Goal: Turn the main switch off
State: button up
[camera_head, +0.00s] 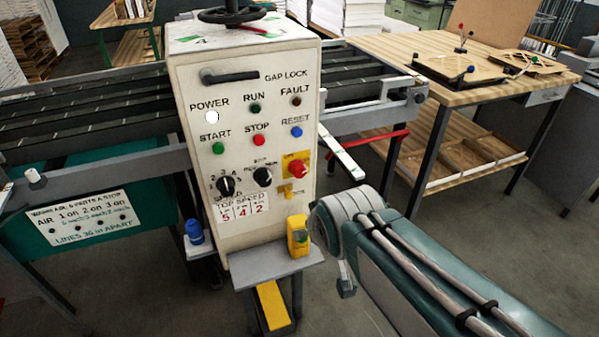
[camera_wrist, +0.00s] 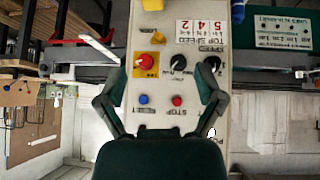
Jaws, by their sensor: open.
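The main switch, taken to be the red rotary knob (camera_head: 298,168) on a yellow plate, is on the right of the white control panel (camera_head: 240,100). It also shows upside down in the wrist view (camera_wrist: 146,61). Its handle angle is too small to read. The POWER lamp (camera_head: 212,117) is white and bright. My gripper (camera_wrist: 163,72) is open and empty in the wrist view, its two fingers spread before the panel. The switch appears between the fingers, nearer the left one; I see no contact. In the head view my arm is at the lower right.
Green, red and blue buttons and two black selector knobs (camera_head: 227,186) surround the switch. A yellow device (camera_head: 298,236) stands on the panel's lower shelf (camera_head: 275,268), with a blue bottle (camera_head: 194,232) to the left. A wooden bench (camera_head: 440,85) stands to the right.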

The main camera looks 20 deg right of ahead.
jog(key=w+d+f+n+t, duration=0.1)
jog(key=w+d+f+t, duration=0.15)
jog(key=w, duration=0.35)
jog(key=w+d+f+t, duration=0.2)
jog(key=w+d, duration=0.1)
jog(key=w, duration=0.2)
jog(key=n+t+y, duration=0.1)
jog(key=t+y, duration=0.1)
jog(key=t, duration=0.4)
send_near(301, 174)
jog(key=w, duration=1.1)
jog(key=shift+a+r, duration=0.15)
jog(key=shift+a, duration=0.05)
jog(key=shift+s, duration=0.1)
jog(key=c, duration=1.1)
